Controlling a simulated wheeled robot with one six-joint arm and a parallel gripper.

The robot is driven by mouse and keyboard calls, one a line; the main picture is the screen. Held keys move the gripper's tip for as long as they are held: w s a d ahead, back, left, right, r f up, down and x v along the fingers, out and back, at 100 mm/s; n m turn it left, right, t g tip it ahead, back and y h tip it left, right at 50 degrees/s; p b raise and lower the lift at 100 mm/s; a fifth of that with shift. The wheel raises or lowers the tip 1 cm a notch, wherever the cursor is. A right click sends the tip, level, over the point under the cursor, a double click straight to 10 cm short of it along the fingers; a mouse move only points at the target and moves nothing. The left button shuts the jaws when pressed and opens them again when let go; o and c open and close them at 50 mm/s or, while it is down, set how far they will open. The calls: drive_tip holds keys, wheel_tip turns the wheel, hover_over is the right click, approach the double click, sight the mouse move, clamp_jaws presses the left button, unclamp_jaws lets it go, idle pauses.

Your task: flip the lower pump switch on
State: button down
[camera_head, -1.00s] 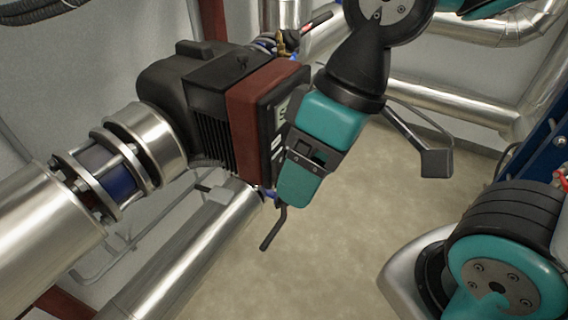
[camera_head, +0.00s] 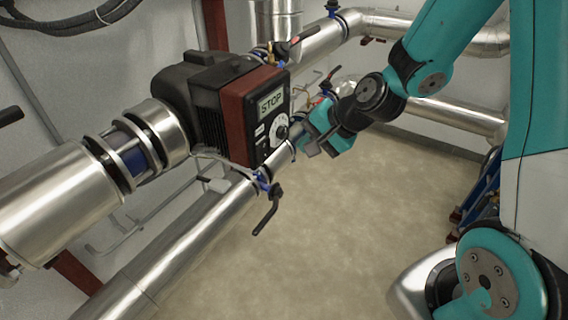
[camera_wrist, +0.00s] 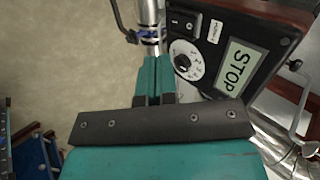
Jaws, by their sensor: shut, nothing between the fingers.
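A pump (camera_head: 237,105) with a dark red and black control box sits on a thick pipe in the head view. Its display (camera_head: 271,102) reads STOP and shows also in the wrist view (camera_wrist: 238,68). In the wrist view a black rocker switch (camera_wrist: 183,22) with white marks sits at the panel's corner, beside a white label and near a round white dial (camera_wrist: 187,62). My gripper (camera_wrist: 157,62) is shut and empty, its teal fingertips beside the dial and short of the switch in the picture. In the head view my gripper (camera_head: 306,135) is right of the panel; contact cannot be told.
A blue valve with a black lever (camera_head: 266,208) is below the pump. Another valve with a red-tipped lever (camera_head: 290,45) is above it. Silver pipes (camera_head: 440,115) run behind my arm. The floor (camera_head: 350,220) in the middle is clear.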

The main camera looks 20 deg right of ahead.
sight(264, 150)
drive_tip(key=shift+s+d+f+m+t, duration=0.15)
drive_tip(key=shift+d+f+m, duration=0.1)
drive_tip(key=shift+d+m, duration=0.25)
drive_tip(key=shift+w+d+f+m+t, duration=0.15)
drive_tip(key=shift+d+f+m, duration=0.15)
drive_tip(key=shift+d, duration=0.25)
drive_tip(key=shift+s, duration=0.1)
drive_tip(key=r+p+x, duration=0.1)
drive_tip(key=x, duration=0.5)
drive_tip(key=w+a+p+x, duration=0.1)
drive_tip(key=p+x, duration=0.1)
drive_tip(key=x, duration=0.5)
drive_tip(key=shift+w+r, duration=0.3)
drive_tip(key=shift+r, duration=0.05)
